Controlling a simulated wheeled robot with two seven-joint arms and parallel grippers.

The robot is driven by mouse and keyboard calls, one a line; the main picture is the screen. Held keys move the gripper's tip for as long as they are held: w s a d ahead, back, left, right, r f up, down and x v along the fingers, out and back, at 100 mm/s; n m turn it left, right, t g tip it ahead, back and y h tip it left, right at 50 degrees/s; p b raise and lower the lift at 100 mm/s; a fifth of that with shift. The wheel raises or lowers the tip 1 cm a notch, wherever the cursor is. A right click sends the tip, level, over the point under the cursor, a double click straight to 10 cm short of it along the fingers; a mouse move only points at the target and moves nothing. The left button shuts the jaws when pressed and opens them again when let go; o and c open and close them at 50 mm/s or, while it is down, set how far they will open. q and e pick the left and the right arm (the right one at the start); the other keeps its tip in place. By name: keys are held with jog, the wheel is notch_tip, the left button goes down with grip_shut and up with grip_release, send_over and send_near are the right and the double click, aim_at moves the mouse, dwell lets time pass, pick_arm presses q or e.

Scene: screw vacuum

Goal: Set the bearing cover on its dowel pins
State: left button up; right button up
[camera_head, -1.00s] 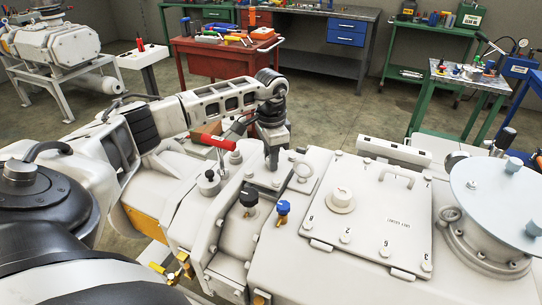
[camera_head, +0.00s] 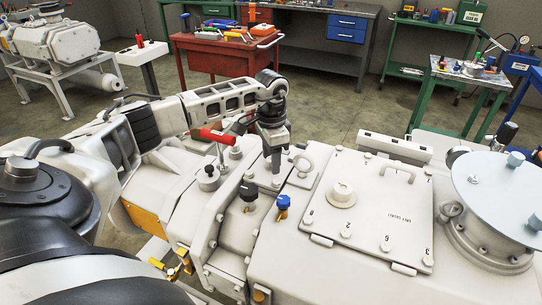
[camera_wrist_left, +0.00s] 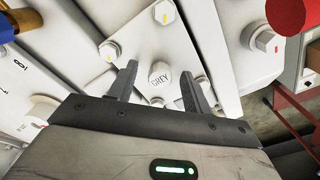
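My left gripper (camera_head: 276,166) points down at the end casing of the big white machine (camera_head: 300,262). In the left wrist view its two dark fingers (camera_wrist_left: 160,72) stand apart, one on each side of a small round pale knob marked GREY (camera_wrist_left: 159,75). A gap shows between the knob and the fingers. The knob sits on a white plate (camera_wrist_left: 135,30) with bolts around it. I cannot tell for sure whether this plate is the bearing cover. No dowel pins can be made out. My right gripper is not in view.
A red-handled lever (camera_head: 213,135), a black knob (camera_head: 248,191) and a blue knob (camera_head: 283,202) stand up close to the left gripper. A square lid (camera_head: 375,220) with a handle and a round grey disc (camera_head: 510,185) lie to the right. A red cart (camera_head: 215,55) stands behind.

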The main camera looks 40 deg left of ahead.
pick_arm(q)
jog(key=shift+f, duration=0.15)
jog(key=shift+r, duration=0.35)
notch_tip(320, 180, up, 16)
jog(key=b, duration=0.1)
jog(key=shift+f, duration=0.25)
